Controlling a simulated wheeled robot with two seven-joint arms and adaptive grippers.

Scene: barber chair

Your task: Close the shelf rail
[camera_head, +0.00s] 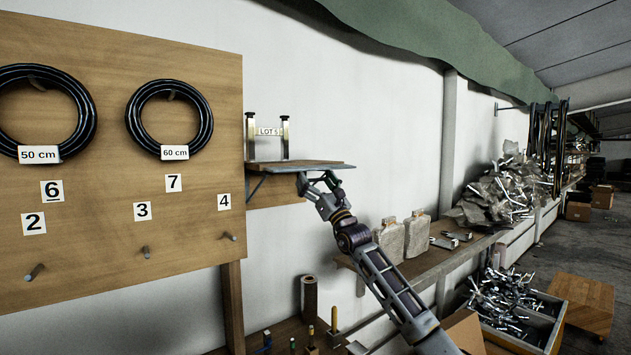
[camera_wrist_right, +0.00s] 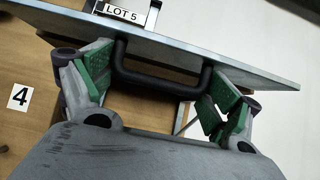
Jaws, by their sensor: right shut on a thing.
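A small wooden shelf board (camera_head: 300,165) is fixed to the wall just right of the pegboard. It also fills the top of the right wrist view (camera_wrist_right: 230,62). Two upright metal posts with a "LOT 5" label (camera_head: 268,132) stand on its left part. A black handle (camera_wrist_right: 160,75) hangs at the shelf's near edge in the right wrist view. My right gripper (camera_head: 318,182) reaches up to the shelf's underside at the front. Its green-padded fingers (camera_wrist_right: 162,86) press the handle from both sides. I cannot tell how far the rail is out. My left gripper is out of view.
A wooden pegboard (camera_head: 110,225) with black coils and number cards stands at left. A lower wall shelf (camera_head: 440,252) holds grey bags (camera_head: 390,238) and metal parts. Bins of metal pieces (camera_head: 515,300) stand at right. The wall right of the small shelf is clear.

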